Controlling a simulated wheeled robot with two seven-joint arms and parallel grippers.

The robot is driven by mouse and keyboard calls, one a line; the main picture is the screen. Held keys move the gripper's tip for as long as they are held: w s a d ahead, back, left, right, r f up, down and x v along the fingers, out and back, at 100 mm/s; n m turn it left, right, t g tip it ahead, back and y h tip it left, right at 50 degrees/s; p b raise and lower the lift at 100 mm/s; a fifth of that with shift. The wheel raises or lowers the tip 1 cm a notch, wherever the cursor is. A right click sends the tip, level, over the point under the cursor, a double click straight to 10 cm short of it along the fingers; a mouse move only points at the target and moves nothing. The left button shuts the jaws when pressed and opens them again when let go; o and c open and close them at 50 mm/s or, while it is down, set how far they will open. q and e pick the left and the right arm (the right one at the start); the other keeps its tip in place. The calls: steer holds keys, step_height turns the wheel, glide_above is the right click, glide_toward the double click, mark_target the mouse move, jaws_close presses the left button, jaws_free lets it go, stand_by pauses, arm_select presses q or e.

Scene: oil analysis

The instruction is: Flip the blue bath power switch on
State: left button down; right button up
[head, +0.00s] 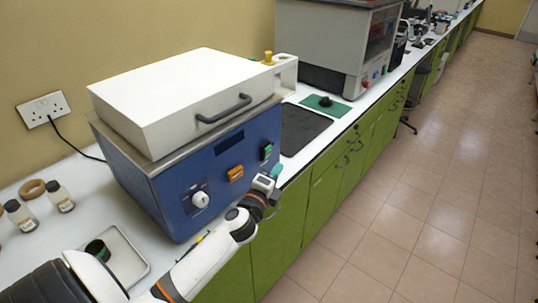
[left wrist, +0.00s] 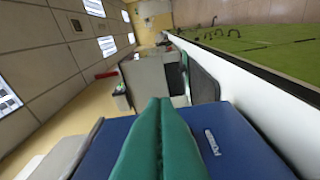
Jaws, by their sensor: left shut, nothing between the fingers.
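The blue bath (head: 180,190) stands on the bench with its white lid (head: 180,95) shut. Its front panel carries a white knob (head: 200,199), an orange switch (head: 235,173) and a green switch (head: 266,151). The on or off position of either switch is too small to tell. My left gripper (head: 274,172) is shut and empty, its green fingertips just in front of the panel, below the green switch. I cannot tell whether they touch it. In the left wrist view the shut green fingers (left wrist: 160,115) lie over a blue surface (left wrist: 245,145) with a small white mark. My right gripper is not in view.
A metal tray (head: 130,270) with a dark green cup and several small bottles (head: 60,197) stand at the left. A black mat (head: 302,128) and a grey instrument (head: 335,40) lie beyond the bath. The aisle floor at right is clear.

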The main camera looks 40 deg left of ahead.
mark_target(267, 155)
arm_select(q)
steer(key=w+a, duration=0.1)
steer(key=w+a+p, duration=0.1)
steer(key=a, duration=0.1)
steer(key=a+r, duration=0.1)
steer(key=shift+w+a, duration=0.15)
steer(key=shift+w, duration=0.25)
steer(key=shift+p, duration=0.3)
steer(key=shift+a+r+n+p, duration=0.4)
steer(key=shift+r+n+p, duration=0.1)
steer(key=shift+p, duration=0.4)
steer(key=shift+f, duration=0.35)
